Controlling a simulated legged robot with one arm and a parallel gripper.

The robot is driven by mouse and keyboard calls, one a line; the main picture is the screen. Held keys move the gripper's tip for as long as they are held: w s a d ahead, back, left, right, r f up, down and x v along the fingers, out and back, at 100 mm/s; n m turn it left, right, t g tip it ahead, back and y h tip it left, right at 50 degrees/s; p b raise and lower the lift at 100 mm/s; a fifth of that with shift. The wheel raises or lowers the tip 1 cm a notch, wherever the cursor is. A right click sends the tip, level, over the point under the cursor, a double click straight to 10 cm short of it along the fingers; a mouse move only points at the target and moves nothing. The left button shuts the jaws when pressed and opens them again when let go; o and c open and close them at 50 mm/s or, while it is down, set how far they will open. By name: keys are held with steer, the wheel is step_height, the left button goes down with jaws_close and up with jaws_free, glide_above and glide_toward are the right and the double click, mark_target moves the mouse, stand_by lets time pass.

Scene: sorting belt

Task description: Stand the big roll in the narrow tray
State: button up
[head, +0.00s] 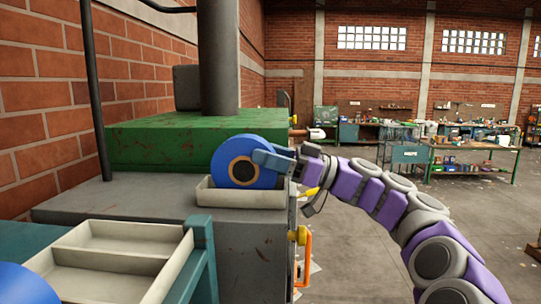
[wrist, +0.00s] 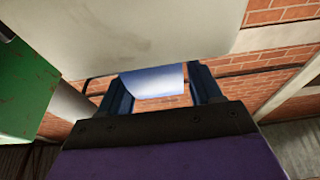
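The big roll (head: 226,155) is a blue disc with a tan and dark core. In the head view it stands upright at the narrow tray (head: 240,199), a pale shallow tray on the grey bench. The tray's front wall hides the roll's lowest edge, so I cannot tell whether it touches the floor of the tray. My gripper (head: 272,160) reaches in from the right, with one blue finger across the roll's front face.
A pale tray with two empty compartments (head: 118,238) sits at lower left on a teal frame (head: 203,240). Part of another blue round thing (head: 14,283) shows in the corner. A green machine block (head: 160,145) with a dark column stands behind the roll. Open floor lies to the right.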

steer(key=shift+o, duration=1)
steer(key=shift+a, duration=0.35)
steer(key=shift+d, duration=0.45)
steer(key=v, duration=1.1)
steer(key=shift+d+b, duration=0.35)
steer(key=shift+b, duration=0.05)
